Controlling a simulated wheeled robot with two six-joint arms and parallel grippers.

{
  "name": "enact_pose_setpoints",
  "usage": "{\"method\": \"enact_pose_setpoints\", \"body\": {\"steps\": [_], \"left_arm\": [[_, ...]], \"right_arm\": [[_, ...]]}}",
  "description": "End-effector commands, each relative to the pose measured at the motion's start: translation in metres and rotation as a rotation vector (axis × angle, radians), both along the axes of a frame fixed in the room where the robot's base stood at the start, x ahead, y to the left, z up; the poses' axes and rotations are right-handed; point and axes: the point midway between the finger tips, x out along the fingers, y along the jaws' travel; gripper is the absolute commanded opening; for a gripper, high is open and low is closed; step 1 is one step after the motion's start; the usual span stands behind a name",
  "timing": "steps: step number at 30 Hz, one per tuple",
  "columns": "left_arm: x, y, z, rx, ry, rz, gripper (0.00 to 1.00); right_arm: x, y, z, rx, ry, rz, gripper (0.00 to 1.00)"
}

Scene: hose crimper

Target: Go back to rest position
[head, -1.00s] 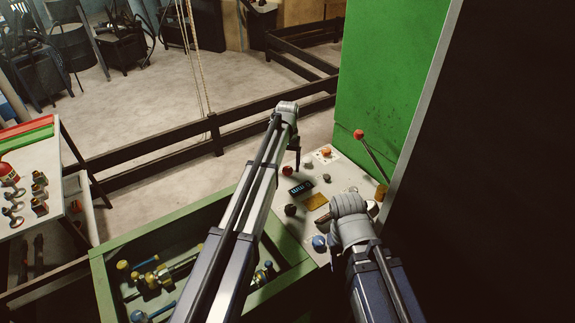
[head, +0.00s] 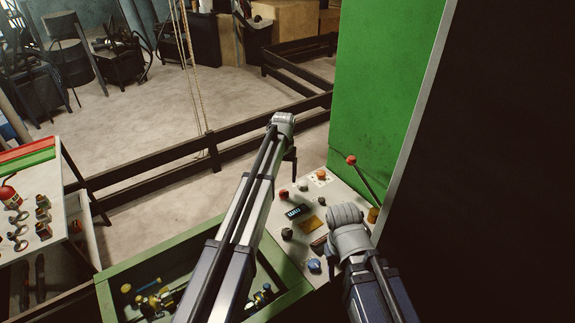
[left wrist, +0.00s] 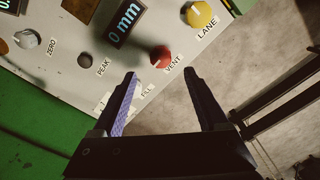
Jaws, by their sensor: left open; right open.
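My left gripper (head: 291,172) hangs at the end of its long arm, by the far left edge of the control panel (head: 333,193). The left wrist view shows its two fingers (left wrist: 160,88) spread apart with nothing between them. They are near the red VENT button (left wrist: 160,56) and cover part of the panel's edge and the small labels there. My right arm (head: 347,232) reaches over the near right part of the panel. Its gripper (head: 319,243) is mostly hidden behind its wrist, close to the panel's knobs.
A lever with a red ball (head: 351,160) rises beside the green machine wall (head: 385,90). A green-rimmed bin (head: 125,268) holds yellow and blue fittings under my left arm. A bench (head: 75,205) with fittings stands left. Open floor lies beyond the dark rail (head: 150,158).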

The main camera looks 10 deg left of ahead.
Motion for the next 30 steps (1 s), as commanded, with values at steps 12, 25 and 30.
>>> {"method": "enact_pose_setpoints", "body": {"steps": [12, 25, 30], "left_arm": [[-0.226, -0.082, -0.031, 0.059, 0.029, -0.212, 0.76], [-0.352, -0.097, -0.044, 0.103, 0.043, -0.349, 0.76], [-0.351, -0.097, -0.044, 0.103, 0.043, -0.350, 0.76]], "right_arm": [[0.000, 0.000, -0.032, 0.000, 0.000, 0.000, 0.50], [0.000, 0.000, -0.046, 0.000, 0.000, 0.000, 0.50], [0.000, 0.000, -0.045, 0.000, 0.000, 0.000, 0.50]]}}
